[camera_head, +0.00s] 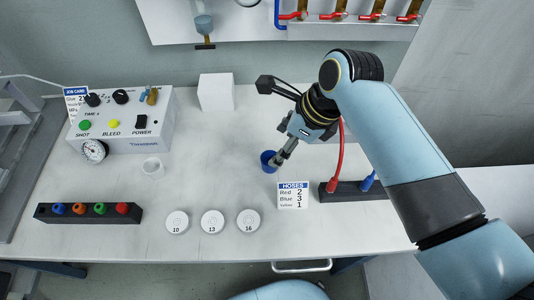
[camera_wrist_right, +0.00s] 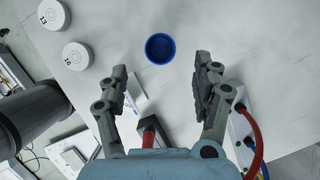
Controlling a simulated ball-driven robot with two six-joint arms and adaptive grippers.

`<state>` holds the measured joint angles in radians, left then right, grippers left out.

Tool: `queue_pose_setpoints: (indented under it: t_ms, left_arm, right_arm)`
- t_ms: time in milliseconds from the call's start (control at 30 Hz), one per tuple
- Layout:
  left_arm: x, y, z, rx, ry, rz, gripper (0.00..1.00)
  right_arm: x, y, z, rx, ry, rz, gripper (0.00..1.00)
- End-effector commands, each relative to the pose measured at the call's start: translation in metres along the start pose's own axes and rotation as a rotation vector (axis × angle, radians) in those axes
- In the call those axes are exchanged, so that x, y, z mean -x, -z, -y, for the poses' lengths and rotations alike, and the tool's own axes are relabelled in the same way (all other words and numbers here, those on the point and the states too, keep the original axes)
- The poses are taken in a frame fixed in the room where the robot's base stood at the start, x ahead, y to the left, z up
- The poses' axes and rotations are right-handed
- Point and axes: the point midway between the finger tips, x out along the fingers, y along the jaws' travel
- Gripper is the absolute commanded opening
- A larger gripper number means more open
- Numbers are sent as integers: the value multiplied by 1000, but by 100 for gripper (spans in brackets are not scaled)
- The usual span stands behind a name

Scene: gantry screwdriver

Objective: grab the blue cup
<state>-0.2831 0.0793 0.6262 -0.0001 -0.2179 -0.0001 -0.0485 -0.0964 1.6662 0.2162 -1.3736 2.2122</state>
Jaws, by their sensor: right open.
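The blue cup (camera_head: 267,163) stands on the white table, right of the middle in the head view. In the right wrist view the cup (camera_wrist_right: 160,48) is seen from above, with its round rim and dark inside showing. My right gripper (camera_head: 283,160) is close by the cup on its right side in the head view. In the right wrist view my right gripper (camera_wrist_right: 160,80) is open, its two fingers apart and nothing between them. The cup lies just beyond the fingertips, roughly centred between them. My left gripper is not in view.
The hoses card (camera_head: 293,196) and a black hose block (camera_head: 352,192) are close at the front right. A white box (camera_head: 216,92) stands behind. A control box (camera_head: 125,122) is far left.

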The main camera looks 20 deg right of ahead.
Motion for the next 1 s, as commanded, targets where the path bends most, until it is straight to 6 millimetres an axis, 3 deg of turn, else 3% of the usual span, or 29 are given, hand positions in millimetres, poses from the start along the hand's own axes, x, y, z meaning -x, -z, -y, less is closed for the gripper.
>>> queue_pose_setpoints:
  t_ms: [100, 233, 367, 600, 867, 1000]
  left_arm:
    - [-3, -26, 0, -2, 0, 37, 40]
    - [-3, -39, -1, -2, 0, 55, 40]
    - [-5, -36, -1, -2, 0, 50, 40]
    - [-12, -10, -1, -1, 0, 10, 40]
    - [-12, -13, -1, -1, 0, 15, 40]
    - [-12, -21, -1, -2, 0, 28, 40]
  right_arm:
    - [-20, 0, 0, 0, -2, 0, 67]
    - [-30, 0, 0, 1, -1, 1, 67]
    - [-45, 1, 0, 2, -2, 0, 67]
    - [-79, 2, 2, 2, 0, -1, 67]
    - [-82, 2, 2, 2, 1, 0, 67]
    - [-82, 2, 1, 2, 1, 0, 50]
